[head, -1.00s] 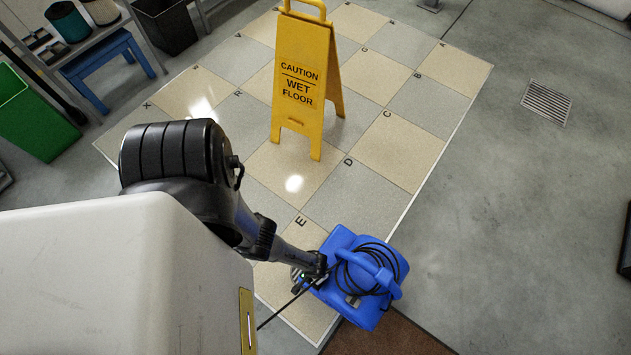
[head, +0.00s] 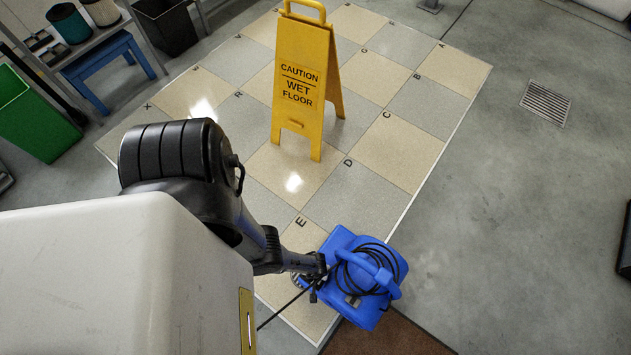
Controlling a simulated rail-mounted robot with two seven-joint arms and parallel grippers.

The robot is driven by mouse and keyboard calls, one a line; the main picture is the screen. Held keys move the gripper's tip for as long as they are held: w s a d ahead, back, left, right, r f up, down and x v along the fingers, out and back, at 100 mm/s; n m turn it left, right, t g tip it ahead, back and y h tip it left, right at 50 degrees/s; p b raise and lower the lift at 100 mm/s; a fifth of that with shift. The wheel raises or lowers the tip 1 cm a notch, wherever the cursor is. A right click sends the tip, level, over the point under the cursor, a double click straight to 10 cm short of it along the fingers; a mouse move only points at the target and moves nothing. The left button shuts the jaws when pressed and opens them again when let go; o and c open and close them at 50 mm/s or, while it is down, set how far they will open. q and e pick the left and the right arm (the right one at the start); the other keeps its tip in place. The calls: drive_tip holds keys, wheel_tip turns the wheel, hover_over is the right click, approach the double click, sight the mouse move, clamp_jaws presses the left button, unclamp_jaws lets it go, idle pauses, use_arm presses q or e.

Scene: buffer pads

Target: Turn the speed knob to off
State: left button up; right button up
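A blue floor blower (head: 362,313) with a carry handle and a coiled black cable (head: 350,268) stands at the near corner of the tiled floor. My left gripper (head: 311,288) is at the blower's left side, close against it. Its fingers are small, dark and partly hidden, so I cannot tell whether they are open or shut, or whether they touch anything. I cannot make out the speed knob; that side of the blower is largely covered by my wrist and gripper. My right gripper is not in view.
A yellow wet-floor sign (head: 300,85) stands on the tiles behind the blower. A brown mat (head: 385,335) lies in front. Open concrete with a drain grate (head: 545,103) is at right. A green bin (head: 38,120), blue stool (head: 105,62) and shelf stand at far left.

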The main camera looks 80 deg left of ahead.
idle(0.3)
use_arm(q)
drive_tip(key=o, duration=0.9)
drive_tip(key=shift+r+p, duration=5.9)
drive_tip(key=shift+r, duration=1)
